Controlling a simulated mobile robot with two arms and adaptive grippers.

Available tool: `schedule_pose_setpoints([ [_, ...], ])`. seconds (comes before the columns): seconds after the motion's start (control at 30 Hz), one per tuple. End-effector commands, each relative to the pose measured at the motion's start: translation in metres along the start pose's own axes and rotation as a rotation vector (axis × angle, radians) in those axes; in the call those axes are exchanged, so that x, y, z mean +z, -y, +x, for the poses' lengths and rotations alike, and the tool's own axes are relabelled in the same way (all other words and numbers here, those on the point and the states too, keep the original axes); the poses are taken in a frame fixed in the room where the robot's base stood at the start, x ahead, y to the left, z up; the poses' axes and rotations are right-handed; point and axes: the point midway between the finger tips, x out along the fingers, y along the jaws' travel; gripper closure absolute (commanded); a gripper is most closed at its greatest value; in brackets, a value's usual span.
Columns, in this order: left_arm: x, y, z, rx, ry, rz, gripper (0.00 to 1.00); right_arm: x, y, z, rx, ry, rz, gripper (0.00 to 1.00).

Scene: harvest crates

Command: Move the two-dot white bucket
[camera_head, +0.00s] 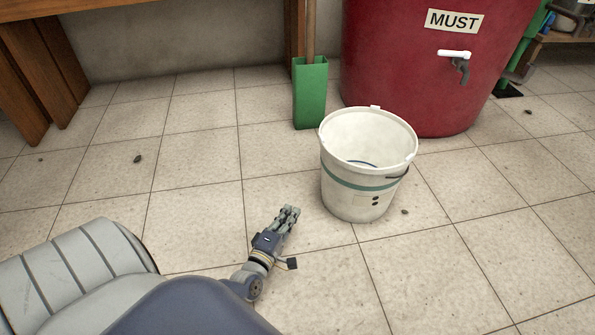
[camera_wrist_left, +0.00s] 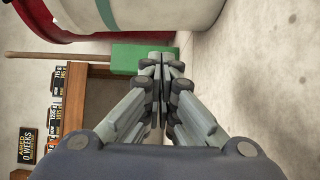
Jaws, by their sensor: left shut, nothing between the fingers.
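The two-dot white bucket (camera_head: 350,203) stands upright on the tiled floor, with a teal band and two dark dots low on its front right side. It looks empty apart from a dark curved line inside. Its dark handle hangs at the right side. My left gripper (camera_head: 290,212) is shut and empty, low over the floor just left of the bucket and apart from it. In the left wrist view my left gripper (camera_wrist_left: 160,62) has its fingers together, and part of the bucket (camera_wrist_left: 165,14) shows at the top. My right gripper is not in view.
A large red vat (camera_head: 410,60) labelled MUST, with a tap, stands behind the bucket. A green box-shaped tool (camera_head: 311,95) with a wooden handle stands behind left of it. A wooden bench (camera_head: 45,70) is at the back left. Floor tiles (camera_head: 470,260) at front right are clear, with small dark bits scattered about.

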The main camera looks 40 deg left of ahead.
Motion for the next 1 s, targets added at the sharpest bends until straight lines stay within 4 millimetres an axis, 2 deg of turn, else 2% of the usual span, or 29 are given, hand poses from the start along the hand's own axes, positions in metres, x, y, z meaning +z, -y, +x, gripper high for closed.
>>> schedule_pose_setpoints([
  [0.03,0.0,0.003,0.01,0.005,0.001,-0.001,1.0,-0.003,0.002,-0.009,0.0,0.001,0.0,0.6],
  [0.4,0.001,0.004,0.088,0.004,0.001,0.0,1.0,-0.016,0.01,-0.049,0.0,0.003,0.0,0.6],
  [0.5,0.015,0.004,0.097,0.001,0.002,-0.003,1.0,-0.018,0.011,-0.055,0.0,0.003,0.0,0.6],
  [0.67,0.026,0.002,0.108,-0.001,0.002,-0.001,1.0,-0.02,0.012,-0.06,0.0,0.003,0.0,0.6],
  [1.0,0.029,0.001,0.111,-0.002,0.002,0.001,1.0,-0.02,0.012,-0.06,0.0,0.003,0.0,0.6],
])
